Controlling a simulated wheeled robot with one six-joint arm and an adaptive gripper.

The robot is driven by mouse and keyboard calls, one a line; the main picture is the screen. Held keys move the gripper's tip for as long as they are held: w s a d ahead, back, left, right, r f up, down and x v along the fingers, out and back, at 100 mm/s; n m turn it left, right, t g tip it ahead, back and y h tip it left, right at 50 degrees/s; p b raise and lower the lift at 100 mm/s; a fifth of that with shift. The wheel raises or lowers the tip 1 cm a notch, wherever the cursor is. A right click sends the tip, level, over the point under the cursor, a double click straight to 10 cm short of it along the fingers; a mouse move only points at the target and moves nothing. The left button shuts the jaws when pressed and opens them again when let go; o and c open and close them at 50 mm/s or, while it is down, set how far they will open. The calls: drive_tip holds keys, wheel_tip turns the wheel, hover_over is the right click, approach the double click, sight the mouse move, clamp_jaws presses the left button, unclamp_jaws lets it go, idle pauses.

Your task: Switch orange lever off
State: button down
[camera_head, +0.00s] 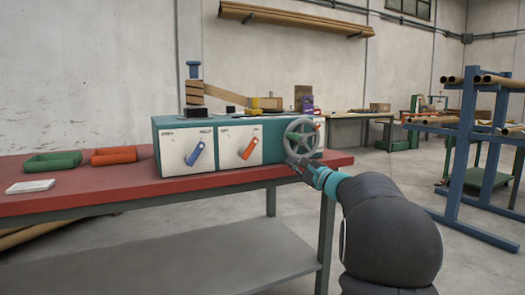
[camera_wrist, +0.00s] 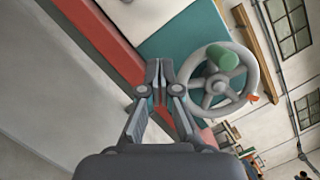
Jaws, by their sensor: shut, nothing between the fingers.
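The orange lever (camera_head: 249,148) is on a white panel on the front of the teal machine box (camera_head: 281,122). It slants, its upper end toward the right. The panel's small labels are too small to read. My gripper (camera_head: 295,164) is right of that panel, in front of the grey handwheel (camera_head: 301,136) and apart from the orange lever. In the wrist view my gripper (camera_wrist: 159,68) is shut with its fingertips together and empty, left of the handwheel (camera_wrist: 217,82). I cannot make out the orange lever in the wrist view.
A blue lever (camera_head: 195,154) is on a second white panel to the left. The machine stands on a red-topped table (camera_head: 107,188) with a green tray (camera_head: 52,161), an orange tray (camera_head: 114,155) and a white block (camera_head: 30,186). A blue rack (camera_head: 465,120) stands at the right.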

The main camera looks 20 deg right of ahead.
sight(250, 149)
drive_tip(key=shift+w, duration=0.1)
drive_tip(key=shift+w+a+r+p, duration=0.3)
drive_tip(key=shift+w+a+r, duration=0.5)
drive_tip(key=shift+w, duration=0.75)
drive_tip(key=shift+w+a+r+p, duration=0.25)
drive_tip(key=shift+w+a+r, duration=0.2)
drive_tip(key=shift+w+a, duration=0.9)
drive_tip(key=shift+w+a+r+p, duration=0.3)
drive_tip(key=shift+w+a+r, duration=0.4)
drive_tip(key=shift+w, duration=1.05)
drive_tip(key=shift+d, duration=0.1)
